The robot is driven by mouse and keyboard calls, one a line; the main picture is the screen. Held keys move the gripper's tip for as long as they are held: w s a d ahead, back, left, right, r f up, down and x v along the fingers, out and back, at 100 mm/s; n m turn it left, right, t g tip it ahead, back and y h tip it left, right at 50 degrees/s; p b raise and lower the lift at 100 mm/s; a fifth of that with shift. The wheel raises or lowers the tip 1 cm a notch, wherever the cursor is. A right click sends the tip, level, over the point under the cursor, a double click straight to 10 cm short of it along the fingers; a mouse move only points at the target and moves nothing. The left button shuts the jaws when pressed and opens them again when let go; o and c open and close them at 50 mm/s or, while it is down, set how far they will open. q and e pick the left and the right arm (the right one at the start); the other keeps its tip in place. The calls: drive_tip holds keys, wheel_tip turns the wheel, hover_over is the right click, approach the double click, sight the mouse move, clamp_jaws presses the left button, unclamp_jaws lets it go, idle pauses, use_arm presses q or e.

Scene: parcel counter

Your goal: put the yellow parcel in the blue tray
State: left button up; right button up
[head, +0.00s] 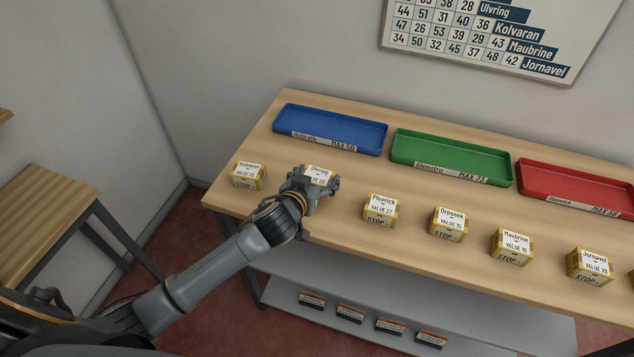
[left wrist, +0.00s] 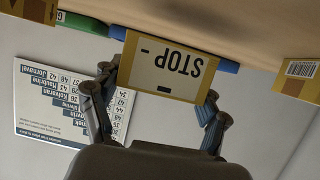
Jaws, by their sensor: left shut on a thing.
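Several similar yellow parcels with white labels stand in a row on the wooden counter. My left gripper (head: 320,180) is shut on one yellow parcel (head: 318,172), second from the left, its label partly readable. In the left wrist view this held parcel (left wrist: 170,68) sits between the two fingers, with STOP upside down on the near face. I cannot tell if it is clear of the counter. The blue tray (head: 330,129) lies behind it, looks empty, and is marked MAX 50. A piece of blue tray (left wrist: 228,66) also shows in the left wrist view. My right gripper is in neither view.
A parcel (head: 247,177) stands left of my gripper, and another (head: 381,209) stands to its right. A green tray (head: 450,156) and a red tray (head: 575,187) lie right of the blue one. A wall chart (head: 480,40) hangs behind. Small dark boxes (head: 349,313) sit on the lower shelf.

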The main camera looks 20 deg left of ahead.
sight(317, 184)
use_arm(q)
drive_tip(key=shift+w+f+p, duration=0.1)
drive_tip(key=shift+f+p, duration=0.45)
drive_tip(key=shift+f, duration=0.9)
drive_tip(key=shift+f, duration=0.15)
drive_tip(key=o, duration=1.4)
drive_tip(key=shift+c, duration=0.2)
drive_tip(key=shift+f, duration=0.1)
